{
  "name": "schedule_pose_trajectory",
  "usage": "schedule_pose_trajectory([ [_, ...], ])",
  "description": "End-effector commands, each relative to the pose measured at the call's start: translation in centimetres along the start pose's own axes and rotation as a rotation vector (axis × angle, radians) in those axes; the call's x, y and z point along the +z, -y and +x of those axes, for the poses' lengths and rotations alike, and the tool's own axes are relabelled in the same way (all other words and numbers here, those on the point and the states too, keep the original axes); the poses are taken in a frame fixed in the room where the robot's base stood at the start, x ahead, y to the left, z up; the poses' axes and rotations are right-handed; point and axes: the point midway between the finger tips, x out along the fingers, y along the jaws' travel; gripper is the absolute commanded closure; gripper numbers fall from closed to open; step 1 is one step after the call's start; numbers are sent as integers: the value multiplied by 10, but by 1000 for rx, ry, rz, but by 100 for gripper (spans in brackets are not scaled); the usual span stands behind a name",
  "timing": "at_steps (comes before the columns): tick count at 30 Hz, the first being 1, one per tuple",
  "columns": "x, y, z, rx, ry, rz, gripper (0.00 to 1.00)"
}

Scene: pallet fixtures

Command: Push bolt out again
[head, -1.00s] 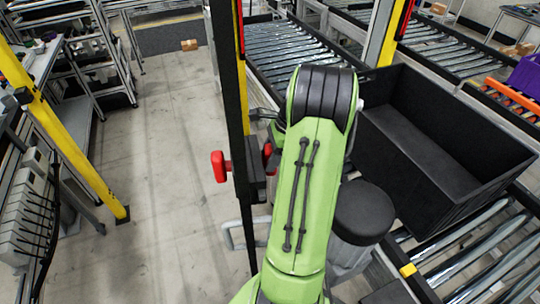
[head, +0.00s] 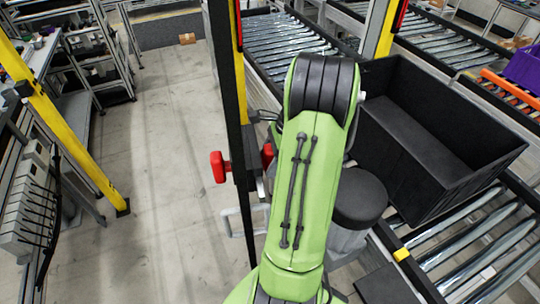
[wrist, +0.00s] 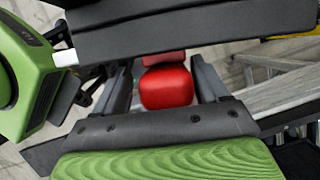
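The bolt shows as a red handle (head: 218,167) on the left side of a black and yellow post. A second red part (head: 267,156) shows on the post's right side, partly behind my green arm. In the wrist view a rounded red block (wrist: 166,87) lies between the two dark fingers of my gripper (wrist: 163,84). The fingers stand apart, with a narrow gap at the left of the block; contact at the right is hard to judge. In the head view my arm hides most of the gripper. The bolt's shaft is hidden.
The black and yellow post (head: 228,100) stands close to the left of my arm. A large black bin (head: 480,172) sits on the roller conveyor (head: 470,245) at the right. Open concrete floor (head: 160,150) lies left of the post, with a shelf rack (head: 95,60) beyond.

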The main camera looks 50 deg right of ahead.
Motion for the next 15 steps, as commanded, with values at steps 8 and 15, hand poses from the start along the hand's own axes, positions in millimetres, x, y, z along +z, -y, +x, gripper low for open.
schedule_pose_trajectory([
  [8,0,2,-3,-6,-1,-2,27],
  [15,1,2,-57,-12,-3,-1,27],
])
